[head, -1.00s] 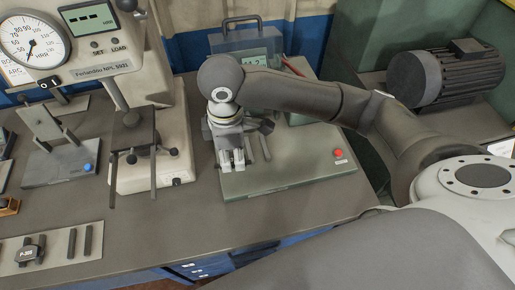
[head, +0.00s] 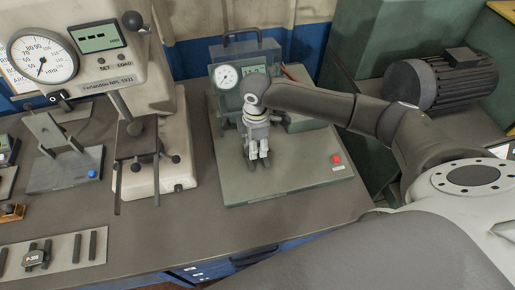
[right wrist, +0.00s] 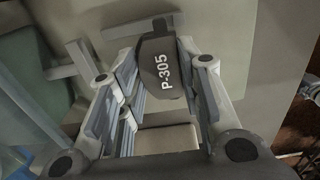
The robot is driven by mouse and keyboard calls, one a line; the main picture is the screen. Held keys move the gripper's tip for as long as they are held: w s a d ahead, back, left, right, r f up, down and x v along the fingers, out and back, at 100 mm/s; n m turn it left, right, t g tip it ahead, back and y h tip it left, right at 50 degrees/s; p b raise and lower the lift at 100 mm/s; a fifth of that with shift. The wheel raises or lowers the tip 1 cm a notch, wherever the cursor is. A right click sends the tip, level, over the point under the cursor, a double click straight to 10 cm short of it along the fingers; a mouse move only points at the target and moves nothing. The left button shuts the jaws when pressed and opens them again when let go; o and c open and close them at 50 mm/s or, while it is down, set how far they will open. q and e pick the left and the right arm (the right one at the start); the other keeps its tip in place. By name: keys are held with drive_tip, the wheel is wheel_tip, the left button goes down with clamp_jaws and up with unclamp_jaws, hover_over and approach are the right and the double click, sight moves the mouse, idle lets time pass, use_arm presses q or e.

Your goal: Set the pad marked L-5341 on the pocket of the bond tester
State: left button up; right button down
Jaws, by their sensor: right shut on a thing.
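My right gripper (head: 258,163) points down over the green base plate of a bench device (head: 300,180) with a round dial and a red button. I take this device for the bond tester, but no name is readable on it. In the right wrist view, my right gripper (right wrist: 165,90) is shut on a dark pad (right wrist: 160,70) whose face reads P-305, not L-5341. No mark L-5341 is readable in any view. The pocket is not clearly visible, and I cannot tell whether the pad touches anything below. My left gripper is not in view.
Another dark pad marked P-305 (head: 37,256) lies on a light plate at the front left, with dark bars beside it. A tall tester (head: 150,90) marked Ferrandou stands at the left. A red button (head: 336,159) is on the base. A motor (head: 445,80) stands at the right.

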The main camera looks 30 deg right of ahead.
sight(258, 147)
drive_tip(key=shift+w+d+f, duration=0.15)
drive_tip(key=shift+d+f, duration=0.15)
drive_tip(key=shift+f, duration=1.7)
drive_tip(key=shift+f, duration=0.1)
drive_tip(key=c, duration=1)
unclamp_jaws()
wheel_tip(258, 147, up, 12)
drive_tip(key=shift+r+b, duration=0.15)
drive_tip(key=shift+b, duration=0.35)
